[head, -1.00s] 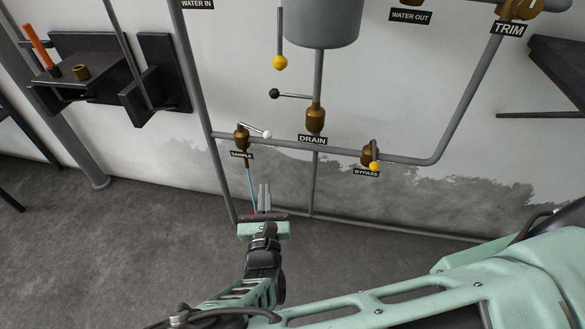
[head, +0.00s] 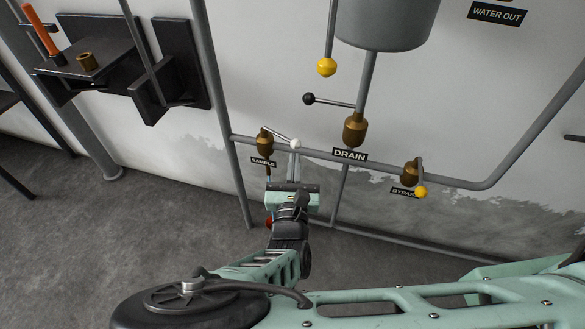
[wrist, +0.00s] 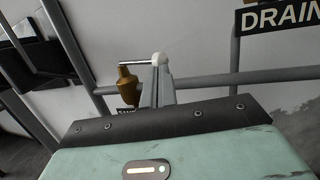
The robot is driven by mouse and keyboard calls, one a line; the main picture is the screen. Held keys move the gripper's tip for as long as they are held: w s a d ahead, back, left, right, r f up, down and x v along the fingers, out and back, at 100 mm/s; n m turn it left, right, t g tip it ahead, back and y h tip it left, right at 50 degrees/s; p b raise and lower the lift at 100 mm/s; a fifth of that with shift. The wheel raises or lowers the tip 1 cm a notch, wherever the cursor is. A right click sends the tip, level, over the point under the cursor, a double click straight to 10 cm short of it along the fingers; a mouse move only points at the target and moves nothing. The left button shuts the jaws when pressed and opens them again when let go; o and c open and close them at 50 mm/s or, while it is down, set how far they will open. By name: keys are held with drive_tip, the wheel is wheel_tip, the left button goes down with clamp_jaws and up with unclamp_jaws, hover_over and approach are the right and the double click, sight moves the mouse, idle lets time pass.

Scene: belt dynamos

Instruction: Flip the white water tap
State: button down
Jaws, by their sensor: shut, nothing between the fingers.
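The white tap is the SAMPLE valve: a brass body (head: 264,141) with a thin metal lever ending in a white ball (head: 295,143). The lever points right from the brass body, which also shows in the wrist view (wrist: 128,90) with the white ball (wrist: 159,58) at the lever's right end. My gripper (head: 293,160) is shut and empty, its fingers pointing up just below the white ball. In the wrist view the fingertips (wrist: 157,72) appear right at the ball; I cannot tell whether they touch it. The SAMPLE label (head: 263,162) sits below the brass body.
A black-knobbed DRAIN lever (head: 309,99) and a yellow knob (head: 327,67) are up and right. The yellow-knobbed BYPASS valve (head: 411,174) is to the right. A grey horizontal pipe (head: 330,155) runs behind my gripper. A dark wall shelf (head: 95,60) is upper left.

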drive_tip(key=shift+w+d+r, duration=0.1)
drive_tip(key=shift+w+r, duration=0.05)
drive_tip(key=shift+w, duration=0.55)
drive_tip(key=shift+w+d+r+p, duration=0.15)
drive_tip(key=shift+d+p, duration=0.1)
drive_tip(key=shift+p, duration=0.25)
drive_tip(key=shift+w+d+f+p, duration=0.2)
drive_tip(key=shift+w+d+p, duration=1.45)
drive_tip(key=shift+p, duration=0.8)
drive_tip(key=shift+s, duration=0.15)
drive_tip(key=shift+s+d+f, duration=0.1)
drive_tip(key=shift+s, duration=0.2)
drive_tip(key=s+d+f, duration=0.1)
drive_tip(key=s, duration=0.5)
drive_tip(key=s+d+f+p, duration=0.1)
drive_tip(key=s+d, duration=0.1)
drive_tip(key=s, duration=0.4)
drive_tip(key=shift+s+f+p, duration=0.25)
drive_tip(key=shift+s+p, duration=0.05)
drive_tip(key=shift+s, duration=0.05)
